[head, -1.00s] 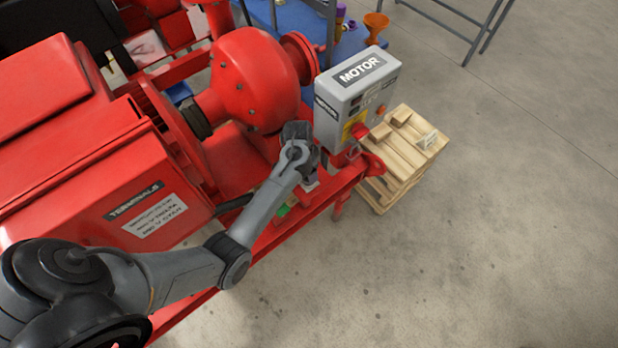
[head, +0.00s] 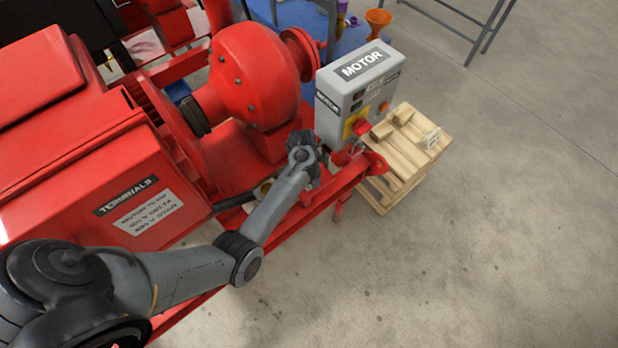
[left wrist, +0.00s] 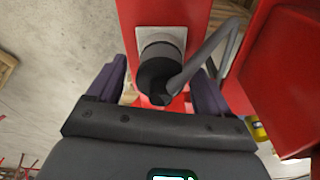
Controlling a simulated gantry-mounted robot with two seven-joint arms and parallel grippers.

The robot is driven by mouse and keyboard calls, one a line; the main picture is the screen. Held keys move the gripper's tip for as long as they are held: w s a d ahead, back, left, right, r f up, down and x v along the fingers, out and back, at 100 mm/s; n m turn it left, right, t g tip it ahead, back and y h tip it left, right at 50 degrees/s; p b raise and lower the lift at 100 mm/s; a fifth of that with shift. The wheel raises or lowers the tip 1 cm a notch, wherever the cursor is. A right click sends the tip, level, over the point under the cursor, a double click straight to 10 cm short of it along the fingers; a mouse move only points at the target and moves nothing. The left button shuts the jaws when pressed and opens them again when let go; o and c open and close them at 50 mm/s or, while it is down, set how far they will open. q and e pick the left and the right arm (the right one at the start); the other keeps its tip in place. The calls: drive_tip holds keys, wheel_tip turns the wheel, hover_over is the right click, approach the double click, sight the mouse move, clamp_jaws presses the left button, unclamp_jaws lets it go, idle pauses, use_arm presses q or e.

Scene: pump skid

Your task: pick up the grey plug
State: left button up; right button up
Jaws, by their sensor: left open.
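The grey plug (left wrist: 160,72) shows in the left wrist view as a dark grey round body with a thick grey cable (left wrist: 205,58) bending off to the right. It sits at a light grey square plate (left wrist: 172,37) on a red beam. My left gripper (left wrist: 160,80) is open, with one purple finger on each side of the plug and visible gaps between. In the head view the left gripper (head: 308,168) is beside the red frame, left of the MOTOR box, and the plug is hidden there. My right gripper is not in view.
The grey MOTOR box (head: 357,92) stands close to the right of the gripper. The red pump housing (head: 250,80) and terminals box (head: 100,180) lie to the left. A wooden pallet (head: 405,155) stands behind the frame's end.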

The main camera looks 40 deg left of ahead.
use_arm(q)
drive_tip(key=c, duration=1.2)
drive_tip(key=shift+r, duration=0.15)
drive_tip(key=shift+c, duration=0.2)
